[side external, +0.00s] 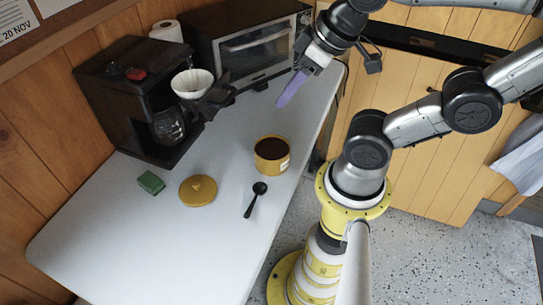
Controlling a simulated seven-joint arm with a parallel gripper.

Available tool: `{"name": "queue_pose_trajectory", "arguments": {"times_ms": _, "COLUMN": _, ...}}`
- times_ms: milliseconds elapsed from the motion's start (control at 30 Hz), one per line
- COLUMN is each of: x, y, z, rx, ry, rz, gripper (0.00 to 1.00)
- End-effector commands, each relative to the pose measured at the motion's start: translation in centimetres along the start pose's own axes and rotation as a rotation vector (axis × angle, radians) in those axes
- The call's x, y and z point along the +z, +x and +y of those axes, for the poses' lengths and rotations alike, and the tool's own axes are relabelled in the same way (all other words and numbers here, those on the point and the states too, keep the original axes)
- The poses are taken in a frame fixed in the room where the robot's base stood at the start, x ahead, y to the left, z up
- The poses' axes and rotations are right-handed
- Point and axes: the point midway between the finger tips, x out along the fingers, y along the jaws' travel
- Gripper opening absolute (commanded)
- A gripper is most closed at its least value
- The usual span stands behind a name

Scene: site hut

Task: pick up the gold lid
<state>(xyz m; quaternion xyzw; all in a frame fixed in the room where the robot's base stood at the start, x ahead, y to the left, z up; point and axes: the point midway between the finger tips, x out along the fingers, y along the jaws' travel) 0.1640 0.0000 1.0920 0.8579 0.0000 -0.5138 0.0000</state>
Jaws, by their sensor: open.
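The gold lid (198,191) is a flat round disc with a small raised knob. It lies on the pale table (185,255), left of an open gold canister (271,162) filled with something dark brown. My gripper (284,99) is in the air at the upper middle of the side external view, behind and to the right of the lid and well apart from it. Its purple fingers point down and left. They are seen edge-on, open, with nothing visible between them.
A black spoon (255,199) lies right of the lid, and a small green block (151,183) lies to its left. A black coffee maker (118,95) with a white cone (192,83) and a toaster oven (245,45) stand behind. The front of the table is clear.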

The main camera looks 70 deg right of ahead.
Motion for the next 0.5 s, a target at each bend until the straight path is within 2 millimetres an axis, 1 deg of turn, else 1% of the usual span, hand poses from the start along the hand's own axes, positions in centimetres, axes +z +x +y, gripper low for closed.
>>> {"name": "queue_pose_trajectory", "arguments": {"times_ms": 33, "x": 0.00, "y": 0.00, "z": 0.00, "rx": 0.000, "ry": 0.000, "rz": 0.000, "gripper": 0.59}}
{"name": "queue_pose_trajectory", "arguments": {"times_ms": 67, "x": 0.00, "y": 0.00, "z": 0.00, "rx": 0.000, "ry": 0.000, "rz": 0.000, "gripper": 0.61}}
{"name": "queue_pose_trajectory", "arguments": {"times_ms": 367, "x": 0.00, "y": 0.00, "z": 0.00, "rx": 0.000, "ry": 0.013, "rz": 0.000, "gripper": 0.61}}
{"name": "queue_pose_trajectory", "arguments": {"times_ms": 467, "x": -0.04, "y": -0.01, "z": 0.00, "rx": 0.000, "ry": 0.090, "rz": 0.002, "gripper": 0.61}}
{"name": "queue_pose_trajectory", "arguments": {"times_ms": 500, "x": -0.10, "y": -0.02, "z": 0.00, "rx": 0.000, "ry": 0.145, "rz": 0.004, "gripper": 0.61}}
